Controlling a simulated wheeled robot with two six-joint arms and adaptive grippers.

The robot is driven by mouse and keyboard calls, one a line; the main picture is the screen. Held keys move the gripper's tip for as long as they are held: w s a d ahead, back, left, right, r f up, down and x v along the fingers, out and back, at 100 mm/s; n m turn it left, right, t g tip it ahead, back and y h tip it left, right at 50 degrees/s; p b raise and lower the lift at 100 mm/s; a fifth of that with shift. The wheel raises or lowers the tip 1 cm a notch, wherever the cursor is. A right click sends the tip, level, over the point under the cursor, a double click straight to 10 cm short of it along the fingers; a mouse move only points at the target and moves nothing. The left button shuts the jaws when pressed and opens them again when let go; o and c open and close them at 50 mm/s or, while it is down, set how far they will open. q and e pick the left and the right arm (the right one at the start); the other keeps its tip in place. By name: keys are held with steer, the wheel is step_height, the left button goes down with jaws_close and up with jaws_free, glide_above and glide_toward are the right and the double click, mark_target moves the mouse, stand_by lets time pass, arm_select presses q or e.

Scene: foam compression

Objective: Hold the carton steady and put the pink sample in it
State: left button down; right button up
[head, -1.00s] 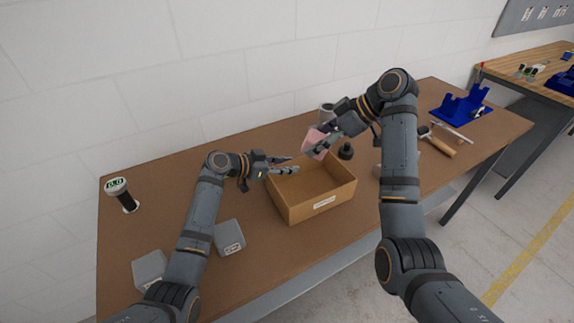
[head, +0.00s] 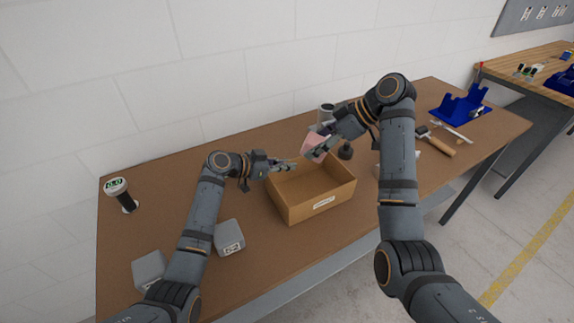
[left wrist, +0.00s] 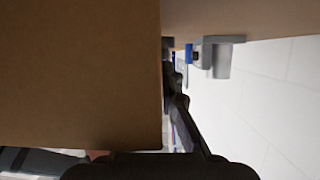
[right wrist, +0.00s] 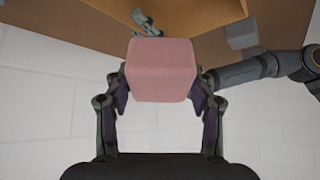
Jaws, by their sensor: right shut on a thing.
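The open brown carton (head: 318,208) stands on the table, a pale label on its front wall. My right gripper (right wrist: 160,85) is shut on the pink sample (right wrist: 161,70), a block with rounded edges. In the head view the sample (head: 314,145) is held tilted above the carton's back rim, partly covered by the fingers. My left gripper (head: 285,165) is at the carton's back left corner, fingers close together by the rim. In the left wrist view the carton wall (left wrist: 80,75) fills the left side and hides part of the fingers, so their grip is unclear.
Two grey blocks (head: 229,238) (head: 149,268) lie near my left arm. A round gauge (head: 117,187) stands at the table's left. A grey cylinder (head: 326,111) and a dark knob-like item (head: 346,151) are behind the carton. A hammer (head: 438,145) and a blue holder (head: 461,106) are right.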

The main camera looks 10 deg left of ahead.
steer(key=shift+f, duration=5.75)
steer(key=o, duration=0.9)
steer(key=v, duration=1.2)
steer(key=shift+d, duration=0.1)
